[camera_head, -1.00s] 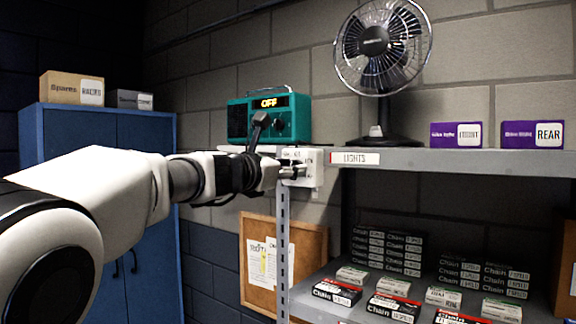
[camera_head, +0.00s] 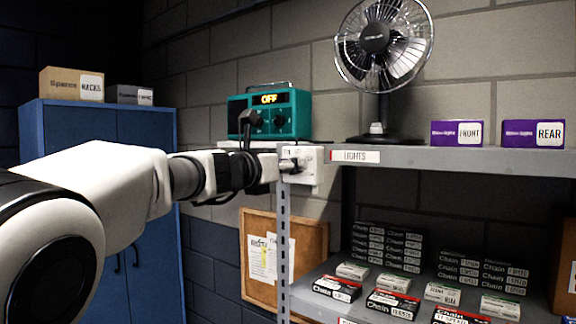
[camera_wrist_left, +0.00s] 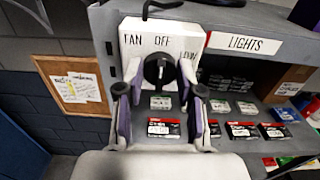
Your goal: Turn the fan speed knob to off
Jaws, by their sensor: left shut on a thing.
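The fan speed knob (camera_wrist_left: 158,70) is a round black dial on a white control box (camera_wrist_left: 133,42), with FAN, OFF and LOW lettering above and beside it. Its light mark seems to point up, near OFF. My left gripper (camera_wrist_left: 160,98) has a finger on each side of the knob and is shut on it; the fingers cover part of the box's lower front. In the head view the box (camera_head: 318,168) sits at the shelf's left front corner, with the left gripper (camera_head: 290,163) against its front. The fan (camera_head: 384,45) stands on the shelf. My right gripper is not in view.
A teal radio (camera_head: 290,117) with a lit OFF display stands behind my wrist. Purple boxes (camera_head: 457,134) sit on the shelf (camera_head: 450,160). Chain boxes (camera_head: 390,304) fill the lower shelf. A blue cabinet (camera_head: 85,135) and a cork board (camera_head: 312,240) are behind.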

